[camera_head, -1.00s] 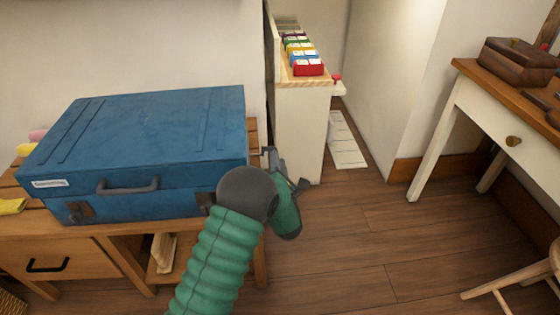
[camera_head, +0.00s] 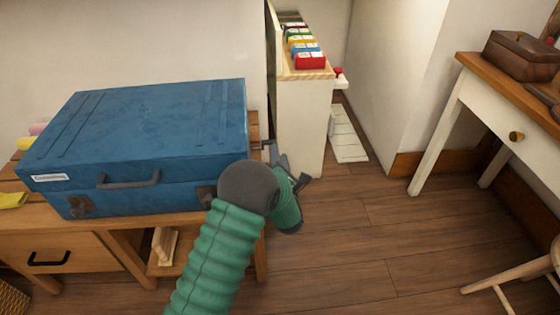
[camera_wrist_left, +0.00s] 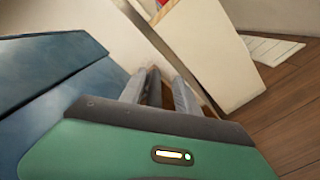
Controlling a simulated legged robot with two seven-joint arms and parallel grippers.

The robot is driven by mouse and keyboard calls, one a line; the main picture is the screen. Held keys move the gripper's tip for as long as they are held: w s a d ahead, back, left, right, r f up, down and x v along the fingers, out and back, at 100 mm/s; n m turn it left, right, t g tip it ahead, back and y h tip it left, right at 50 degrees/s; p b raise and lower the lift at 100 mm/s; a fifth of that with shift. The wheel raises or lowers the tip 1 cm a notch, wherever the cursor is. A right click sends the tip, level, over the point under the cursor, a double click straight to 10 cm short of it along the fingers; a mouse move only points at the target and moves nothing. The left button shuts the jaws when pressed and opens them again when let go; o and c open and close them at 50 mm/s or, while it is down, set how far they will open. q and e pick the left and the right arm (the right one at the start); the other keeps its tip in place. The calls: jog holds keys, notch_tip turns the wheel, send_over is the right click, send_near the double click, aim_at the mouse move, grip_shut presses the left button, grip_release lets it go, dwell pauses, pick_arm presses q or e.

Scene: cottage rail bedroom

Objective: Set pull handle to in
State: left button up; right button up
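No part is plainly marked as the pull handle. A small red knob (camera_head: 338,72) sticks out at the right side of the narrow white cabinet (camera_head: 300,125). A dark handle (camera_head: 48,259) is on the wooden drawer at lower left, and a brown knob (camera_head: 516,137) is on the desk drawer at right. My left gripper (camera_head: 286,165) is beside the right end of the blue suitcase, in front of the cabinet's base. Its fingers, also in the left wrist view (camera_wrist_left: 158,92), stand apart. I cannot tell what the dark strip between them is. My right gripper is out of view.
The blue suitcase (camera_head: 150,125) lies on a low wooden bench (camera_head: 110,232) at left. Coloured boxes (camera_head: 304,48) stand on the cabinet. A pale desk (camera_head: 450,110) and a wooden stool (camera_head: 515,275) are at right. The floor (camera_head: 370,225) between is clear.

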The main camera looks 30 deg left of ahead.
pick_arm(q)
jog(key=shift+s+d+r, duration=0.1)
jog(key=shift+s+d, duration=0.2)
jog(key=shift+s, duration=0.05)
jog(key=p+v, duration=0.6)
jog(key=v, duration=1)
